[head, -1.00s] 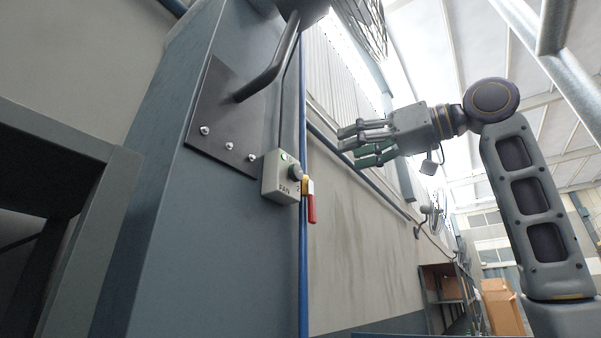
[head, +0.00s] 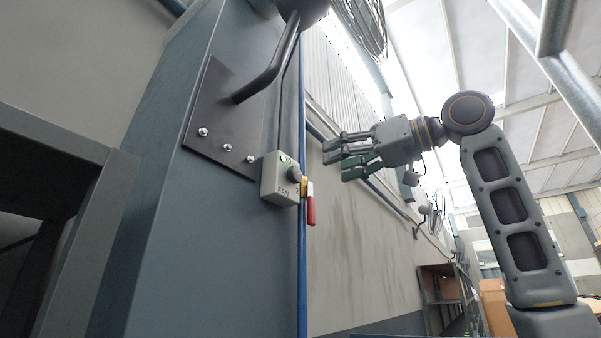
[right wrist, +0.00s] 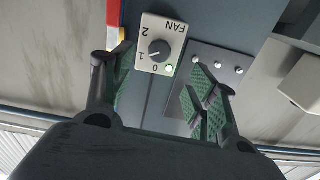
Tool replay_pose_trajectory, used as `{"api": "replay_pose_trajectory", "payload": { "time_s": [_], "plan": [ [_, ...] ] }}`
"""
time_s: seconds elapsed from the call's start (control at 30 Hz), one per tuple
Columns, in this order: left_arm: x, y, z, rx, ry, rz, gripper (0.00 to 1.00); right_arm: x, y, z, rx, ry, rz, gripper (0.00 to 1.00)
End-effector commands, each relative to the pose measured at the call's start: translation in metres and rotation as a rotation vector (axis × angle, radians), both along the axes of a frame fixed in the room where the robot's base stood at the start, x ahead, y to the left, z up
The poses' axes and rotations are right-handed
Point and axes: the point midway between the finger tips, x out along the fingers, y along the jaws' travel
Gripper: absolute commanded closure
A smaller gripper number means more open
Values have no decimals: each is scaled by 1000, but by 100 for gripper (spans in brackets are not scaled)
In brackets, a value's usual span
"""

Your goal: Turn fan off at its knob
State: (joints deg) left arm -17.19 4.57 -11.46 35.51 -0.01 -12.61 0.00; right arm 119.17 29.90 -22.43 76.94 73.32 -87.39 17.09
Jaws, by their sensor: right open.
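The fan control box (head: 278,180) is a small light-grey box marked FAN on the blue-grey column. Its dark round knob (head: 294,174) is on the face turned right. In the right wrist view the box appears upside down, with the knob (right wrist: 160,49) among the marks 0, 1 and 2. The knob's white pointer appears to face the 1, and a green lamp (right wrist: 169,68) glows beside the 0. My right gripper (head: 341,159) is open and empty, right of the box and apart from the knob. Its green-padded fingers (right wrist: 158,92) show in the wrist view. My left gripper is out of view.
A red-handled valve (head: 310,205) sits on the blue pipe (head: 303,260) right beside the box. A dark plate (head: 220,120) with bolts and a bent bar is above left of the box. A caged fan (head: 362,25) is up on the wall. Open air lies between gripper and box.

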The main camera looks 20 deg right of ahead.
Motion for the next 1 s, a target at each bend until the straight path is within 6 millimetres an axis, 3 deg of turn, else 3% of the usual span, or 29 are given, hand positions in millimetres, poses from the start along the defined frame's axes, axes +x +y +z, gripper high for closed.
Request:
{"api": "replay_pose_trajectory", "payload": {
  "time_s": [0.6, 1.0],
  "plan": [
    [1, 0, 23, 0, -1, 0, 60, 65, 50, 1, -1, 3, -1, 42],
    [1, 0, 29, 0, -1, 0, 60, 85, 65, 0, 0, 1, -1, 42]
  ]
}}
